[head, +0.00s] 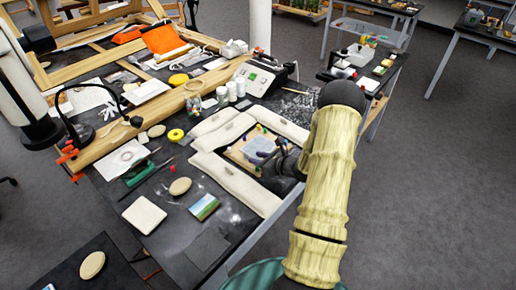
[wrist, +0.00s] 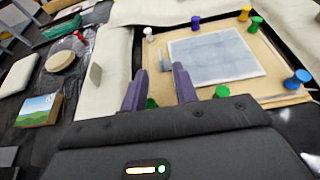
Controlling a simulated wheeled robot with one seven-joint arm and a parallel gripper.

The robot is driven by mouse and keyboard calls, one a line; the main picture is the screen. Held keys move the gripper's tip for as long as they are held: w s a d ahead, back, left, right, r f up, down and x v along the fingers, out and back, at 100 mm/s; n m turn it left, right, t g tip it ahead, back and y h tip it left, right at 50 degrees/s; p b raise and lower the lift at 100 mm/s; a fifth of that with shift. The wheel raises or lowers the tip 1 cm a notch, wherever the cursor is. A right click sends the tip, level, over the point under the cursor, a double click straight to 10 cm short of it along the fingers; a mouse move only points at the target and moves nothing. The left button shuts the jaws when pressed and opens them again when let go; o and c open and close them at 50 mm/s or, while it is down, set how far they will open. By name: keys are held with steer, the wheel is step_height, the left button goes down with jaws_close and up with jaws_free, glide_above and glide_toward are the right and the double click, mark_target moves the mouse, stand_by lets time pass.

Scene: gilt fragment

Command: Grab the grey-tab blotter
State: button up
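The blotter is a pale grey-blue sheet (wrist: 222,55) lying flat on a tan board; it also shows small in the head view (head: 258,147). A small grey tab (wrist: 164,61) stands at its left edge in the wrist view. My gripper (wrist: 159,72) has two purple fingers, spread apart with nothing visible between them. The tab appears just beyond the fingertips, between their lines; I cannot tell the exact height gap. In the head view my gripper (head: 270,157) is over the board's right side and partly covers it.
Coloured pins, such as a white one (wrist: 148,33) and a blue one (wrist: 303,76), stand around the board (wrist: 275,94). Long cream cushions (head: 236,183) surround the board. A small landscape picture (head: 204,207) and a white tile (head: 144,215) lie to the left.

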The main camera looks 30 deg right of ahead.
mark_target(257, 147)
steer(key=x, duration=0.1)
steer(key=p+x, duration=0.2)
steer(key=x, duration=0.1)
steer(key=shift+w+r, duration=0.2)
steer(key=shift+r, duration=0.05)
steer(key=shift+w+a+f, duration=0.15)
steer(key=shift+w+f, duration=0.1)
steer(key=shift+w, duration=0.2)
steer(key=shift+c, duration=0.4)
jaws_close()
